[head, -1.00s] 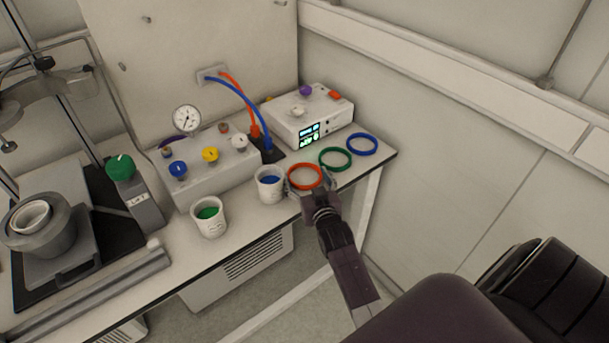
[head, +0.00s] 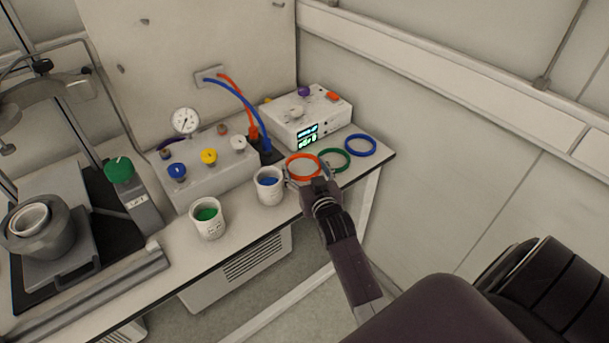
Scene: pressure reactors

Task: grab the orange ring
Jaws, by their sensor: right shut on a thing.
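The orange ring (head: 291,174) is near the front right of the bench, just right of the cup with blue contents. My right gripper (head: 306,172) reaches in from the lower right, its fingers on the ring's near and side edges. It is shut on the orange ring. The ring seems slightly raised and covers part of the green ring's left edge; I cannot tell how far it is off the bench. My left gripper is not in view.
A green ring (head: 346,167) and a blue ring (head: 361,137) lie close by to the right. A white cup with blue contents (head: 268,191) stands close on the left, another with green contents (head: 208,224) farther left. A white control box (head: 283,125) stands behind.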

